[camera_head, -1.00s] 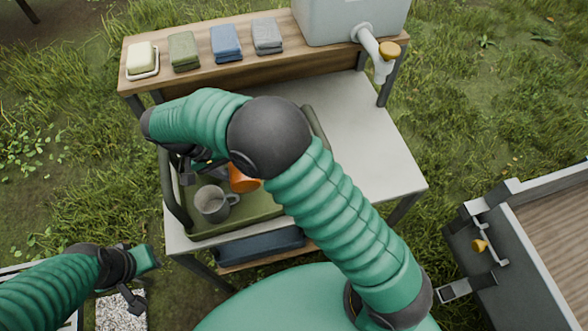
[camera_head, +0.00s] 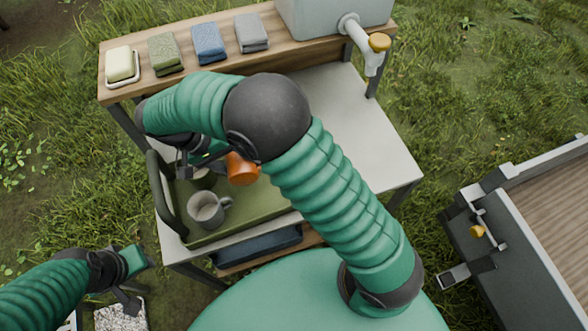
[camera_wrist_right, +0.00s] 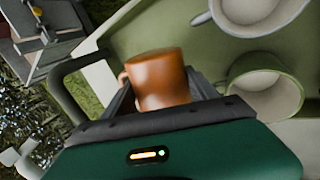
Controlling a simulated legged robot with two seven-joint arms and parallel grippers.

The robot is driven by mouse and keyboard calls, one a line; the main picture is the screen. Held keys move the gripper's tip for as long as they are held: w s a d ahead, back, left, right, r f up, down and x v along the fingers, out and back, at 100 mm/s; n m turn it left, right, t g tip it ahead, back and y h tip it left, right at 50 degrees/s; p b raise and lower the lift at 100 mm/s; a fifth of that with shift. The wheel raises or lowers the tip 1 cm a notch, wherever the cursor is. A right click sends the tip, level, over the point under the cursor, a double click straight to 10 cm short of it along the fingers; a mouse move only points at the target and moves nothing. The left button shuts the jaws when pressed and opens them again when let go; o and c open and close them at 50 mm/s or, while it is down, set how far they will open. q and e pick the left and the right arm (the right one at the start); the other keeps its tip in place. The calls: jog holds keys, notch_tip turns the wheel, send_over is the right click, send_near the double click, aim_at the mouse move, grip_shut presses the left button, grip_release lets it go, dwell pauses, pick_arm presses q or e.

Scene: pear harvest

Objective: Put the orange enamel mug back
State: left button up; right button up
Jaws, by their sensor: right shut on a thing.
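The orange enamel mug (camera_head: 242,169) is in the jaws of my right gripper (camera_head: 211,163), above the green tray (camera_head: 250,218). In the right wrist view the mug (camera_wrist_right: 160,82) sits between the two dark fingers, its handle towards the left finger. My right arm hides part of the tray in the head view. A grey mug (camera_head: 207,209) stands in the tray. A green mug, partly hidden in the head view, shows in the right wrist view (camera_wrist_right: 266,88) beside the grey mug (camera_wrist_right: 255,14). My left gripper (camera_head: 132,281) is low at the left, away from the table; its jaws are unclear.
The tray with dark handles (camera_head: 163,195) stands on a pale table (camera_head: 375,150). A wooden shelf (camera_head: 187,77) behind bears soap (camera_head: 122,64), folded cloths (camera_head: 208,43) and a grey water container (camera_head: 310,15) with a tap. A grey-sided cart (camera_head: 505,240) stands at the right.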

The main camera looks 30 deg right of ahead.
jog(key=s+d, duration=0.2)
jog(key=d, duration=0.2)
jog(key=s+d+f, duration=0.1)
jog(key=d, duration=0.3)
jog(key=s+d, duration=0.2)
jog(key=d, duration=0.2)
jog(key=shift+s+d+f, duration=0.3)
jog(key=shift+d, duration=0.05)
notch_tip(320, 180, down, 5)
jog(key=shift+w, duration=0.1)
jog(key=o, duration=1.7)
jog(key=shift+f, duration=0.15)
